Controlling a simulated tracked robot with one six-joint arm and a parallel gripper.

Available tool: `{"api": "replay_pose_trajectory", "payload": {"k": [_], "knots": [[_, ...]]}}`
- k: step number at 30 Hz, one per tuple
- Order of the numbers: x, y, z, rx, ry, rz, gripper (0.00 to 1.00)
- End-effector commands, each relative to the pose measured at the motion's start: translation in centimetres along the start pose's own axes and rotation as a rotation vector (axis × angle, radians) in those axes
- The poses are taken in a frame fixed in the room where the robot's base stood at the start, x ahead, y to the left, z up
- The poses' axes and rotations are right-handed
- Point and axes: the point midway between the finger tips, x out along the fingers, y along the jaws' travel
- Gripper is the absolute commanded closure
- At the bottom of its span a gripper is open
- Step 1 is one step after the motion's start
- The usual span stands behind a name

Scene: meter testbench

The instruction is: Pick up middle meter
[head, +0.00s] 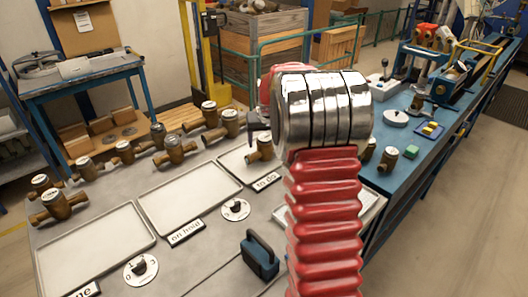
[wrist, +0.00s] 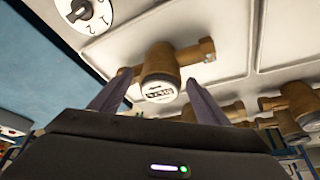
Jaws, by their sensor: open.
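A brass meter with a white-rimmed face (head: 262,148) sits in the tray labelled "to do" (head: 236,160) in the head view. In the wrist view, a brass meter with a number display (wrist: 160,75) lies ahead between the two fingers. My gripper (wrist: 157,82) is open, with one finger on each side of the meter's body and nothing held. I cannot tell whether the fingers touch it. In the head view my red and silver arm covers most of the gripper and the tray's right side.
Several other brass meters (head: 174,150) stand along the table's back and left. The "on hold" tray (head: 190,198) and the left tray (head: 95,250) are empty. A round dial (head: 235,209) and a dark blue block (head: 260,255) stand in front. More meters (wrist: 298,103) show in the wrist view.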

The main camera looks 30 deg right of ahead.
Motion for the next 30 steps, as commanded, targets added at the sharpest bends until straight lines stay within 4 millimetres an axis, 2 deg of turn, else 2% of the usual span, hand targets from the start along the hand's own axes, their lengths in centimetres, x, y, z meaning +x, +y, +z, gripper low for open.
{"api": "replay_pose_trajectory", "payload": {"k": [6, 30], "knots": [[-0.02, 0.0, 0.0, 0.0, 0.0, 0.0, 0.32], [-0.03, 0.03, 0.0, 0.0, 0.0, 0.0, 0.88]]}}
